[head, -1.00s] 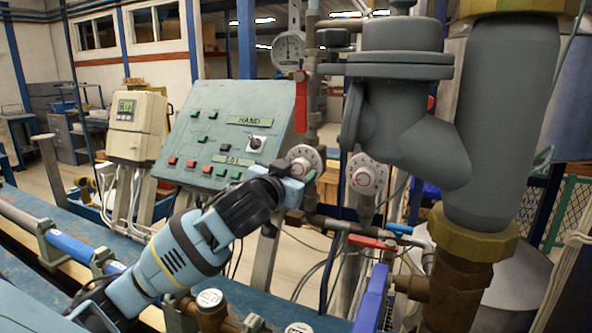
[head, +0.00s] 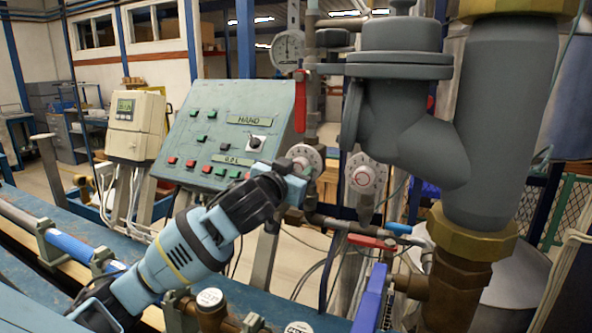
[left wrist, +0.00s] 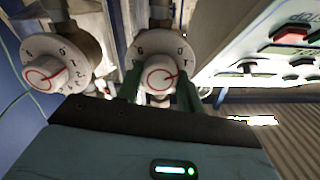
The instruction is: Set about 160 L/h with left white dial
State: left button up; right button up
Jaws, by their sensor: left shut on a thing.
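The left white dial (head: 304,157) is a round white knob with a red ring and scale marks, mounted on a pipe right of the control panel. It also shows in the left wrist view (left wrist: 160,74), with a red pointer line on its knob. My left gripper (head: 297,178) reaches it from the lower left. In the left wrist view its two green fingers (left wrist: 160,88) stand on either side of the knob and are shut on it. The gripper partly covers the dial's lower part in the head view. My right gripper is not in view.
A second white dial (head: 365,177) sits close to the right; it also shows in the left wrist view (left wrist: 45,74). The sloped control panel (head: 220,130) with buttons stands left of the dials. A large grey valve body (head: 405,110) and thick pipe fill the right. A pressure gauge (head: 288,48) hangs above.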

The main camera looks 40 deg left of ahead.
pick_arm(q)
jog(key=shift+s+r+m+p, duration=0.1)
jog(key=shift+r+m+p, duration=0.2)
jog(key=shift+m+p, duration=0.7)
jog(key=shift+m, duration=0.7)
jog(key=shift+f+m, duration=0.15)
jog(key=shift+m, duration=0.75)
jog(key=m, duration=0.3)
jog(key=shift+f+m, duration=0.1)
jog(key=shift+m, duration=0.2)
jog(key=m, duration=0.4)
jog(key=shift+m, duration=0.3)
jog(key=m, duration=0.4)
jog(key=shift+m, duration=1.7)
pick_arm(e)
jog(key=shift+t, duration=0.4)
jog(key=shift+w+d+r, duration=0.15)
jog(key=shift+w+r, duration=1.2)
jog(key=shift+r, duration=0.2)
